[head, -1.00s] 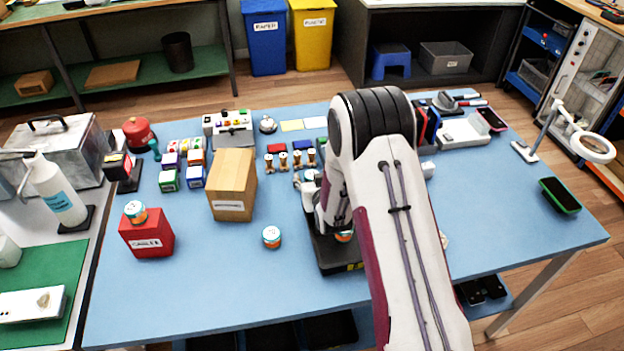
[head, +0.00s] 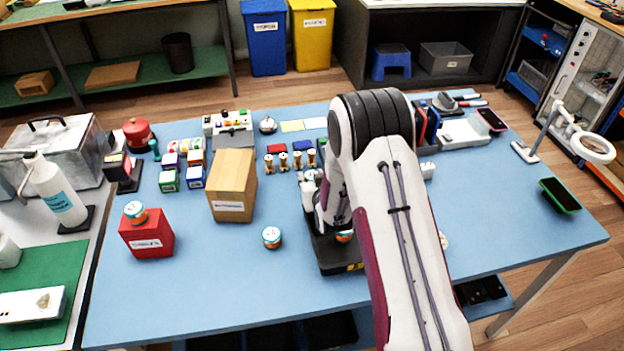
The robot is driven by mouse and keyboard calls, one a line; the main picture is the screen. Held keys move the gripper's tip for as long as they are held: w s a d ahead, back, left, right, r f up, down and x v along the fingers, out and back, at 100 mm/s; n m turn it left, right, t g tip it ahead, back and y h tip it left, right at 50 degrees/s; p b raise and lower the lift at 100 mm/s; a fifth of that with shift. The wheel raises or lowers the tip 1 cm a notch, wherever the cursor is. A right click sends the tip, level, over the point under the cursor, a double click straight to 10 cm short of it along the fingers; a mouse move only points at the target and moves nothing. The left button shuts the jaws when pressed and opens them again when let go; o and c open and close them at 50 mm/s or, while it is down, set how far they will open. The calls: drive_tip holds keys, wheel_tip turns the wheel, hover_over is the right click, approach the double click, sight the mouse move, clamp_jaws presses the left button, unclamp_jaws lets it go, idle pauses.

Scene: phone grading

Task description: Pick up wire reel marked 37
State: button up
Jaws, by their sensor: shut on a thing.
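The front table is clear.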

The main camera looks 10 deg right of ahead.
drive_tip(key=shift+r, duration=0.15)
drive_tip(key=shift+r, duration=4.85)
